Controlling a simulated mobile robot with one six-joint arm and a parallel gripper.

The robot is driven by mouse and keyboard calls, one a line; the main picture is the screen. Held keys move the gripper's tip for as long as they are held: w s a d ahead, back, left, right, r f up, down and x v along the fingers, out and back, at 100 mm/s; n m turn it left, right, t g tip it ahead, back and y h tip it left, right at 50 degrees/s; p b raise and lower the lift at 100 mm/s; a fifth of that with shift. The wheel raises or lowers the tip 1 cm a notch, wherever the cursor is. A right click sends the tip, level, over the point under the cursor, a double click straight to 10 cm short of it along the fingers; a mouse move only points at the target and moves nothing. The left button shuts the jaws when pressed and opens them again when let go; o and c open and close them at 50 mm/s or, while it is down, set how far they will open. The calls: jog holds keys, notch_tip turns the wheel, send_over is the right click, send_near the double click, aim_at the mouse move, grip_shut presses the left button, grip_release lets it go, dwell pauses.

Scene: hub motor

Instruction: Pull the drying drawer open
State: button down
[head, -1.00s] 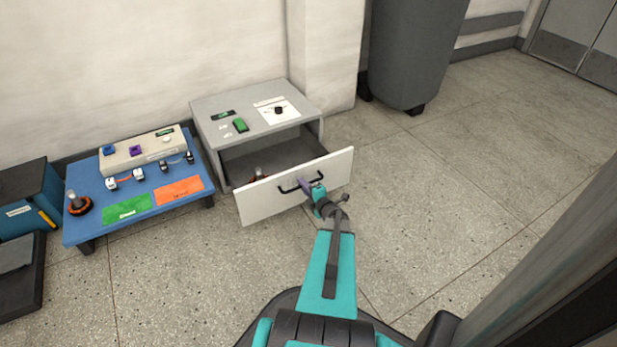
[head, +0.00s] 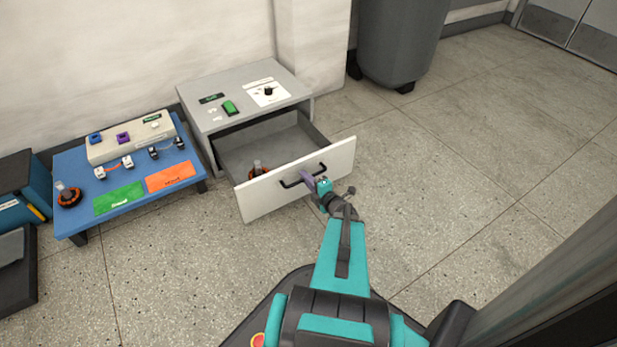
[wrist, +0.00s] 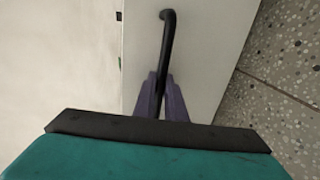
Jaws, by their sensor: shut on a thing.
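The drying drawer (head: 262,203) has a white front and stands well out of its grey cabinet (head: 193,119). Its grey interior is visible, with an orange and dark round part (head: 258,170) inside near the front. A black bar handle (head: 291,184) is on the drawer front. My gripper (head: 309,181) is at the right part of this handle, its purple fingers shut on it. In the wrist view the black handle (wrist: 168,45) runs between the two purple fingers (wrist: 161,100) against the white front. The fingertips' exact contact is partly hidden.
A blue table (head: 130,196) with green and orange mats, small parts and a beige block stands left of the cabinet. A grey bin (head: 398,40) stands behind, to the right. The floor right of the drawer is clear.

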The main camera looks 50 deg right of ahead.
jog(key=c, duration=2.1)
grip_release()
jog(key=shift+s+d, duration=0.1)
jog(key=shift+d, duration=0.3)
jog(key=shift+a, duration=0.15)
jog(key=shift+a, duration=0.1)
jog(key=p+v, duration=0.4)
jog(key=v, duration=0.9)
jog(key=shift+s+a, duration=0.15)
jog(key=shift+s, duration=0.15)
jog(key=shift+r, duration=0.1)
